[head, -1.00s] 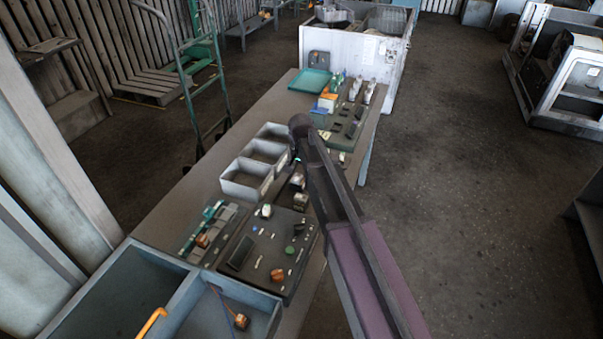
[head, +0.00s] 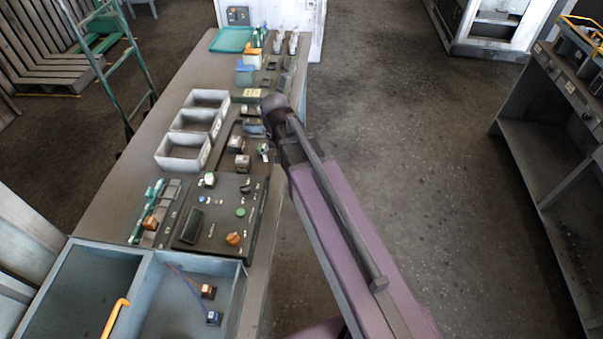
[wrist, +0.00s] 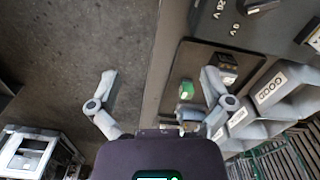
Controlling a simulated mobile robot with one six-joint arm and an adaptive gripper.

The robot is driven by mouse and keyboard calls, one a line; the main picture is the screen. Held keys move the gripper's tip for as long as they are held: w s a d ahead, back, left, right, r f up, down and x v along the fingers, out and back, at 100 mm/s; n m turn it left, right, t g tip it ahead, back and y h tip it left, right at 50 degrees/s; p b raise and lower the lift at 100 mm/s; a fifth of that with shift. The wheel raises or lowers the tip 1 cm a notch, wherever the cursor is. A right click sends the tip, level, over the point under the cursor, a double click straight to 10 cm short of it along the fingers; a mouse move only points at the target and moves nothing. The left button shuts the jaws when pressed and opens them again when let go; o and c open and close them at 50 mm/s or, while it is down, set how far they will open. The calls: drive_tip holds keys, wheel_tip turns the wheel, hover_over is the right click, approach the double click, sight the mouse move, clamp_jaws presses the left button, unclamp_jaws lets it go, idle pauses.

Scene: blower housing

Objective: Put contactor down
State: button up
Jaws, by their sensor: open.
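My gripper (wrist: 160,88) is open in the wrist view, with its two fingers wide apart and nothing between them. The left finger is over the floor and the right finger is over the dark mat on the bench. A black block-shaped part (wrist: 227,62), a green part (wrist: 186,90) and a pale part lie on that mat near the right finger. I cannot tell which part is the contactor. My arm hides most of the gripper in the head view.
Three white bins (head: 184,147) stand left of the mat; the wrist view shows a "GOOD" label (wrist: 271,87). A dark panel with knobs (head: 216,213) and a blue divided box (head: 140,262) are nearer. A teal tray (head: 232,39) lies at the far end. Open floor lies right of the bench.

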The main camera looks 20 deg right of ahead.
drive_tip(key=s+d+n, duration=0.1)
drive_tip(key=s+d, duration=0.4)
drive_tip(key=s, duration=0.3)
drive_tip(key=shift+s+n, duration=0.3)
drive_tip(key=shift+a+f+b, duration=0.1)
drive_tip(key=shift+f+b, duration=1.3)
drive_tip(key=shift+b, duration=0.05)
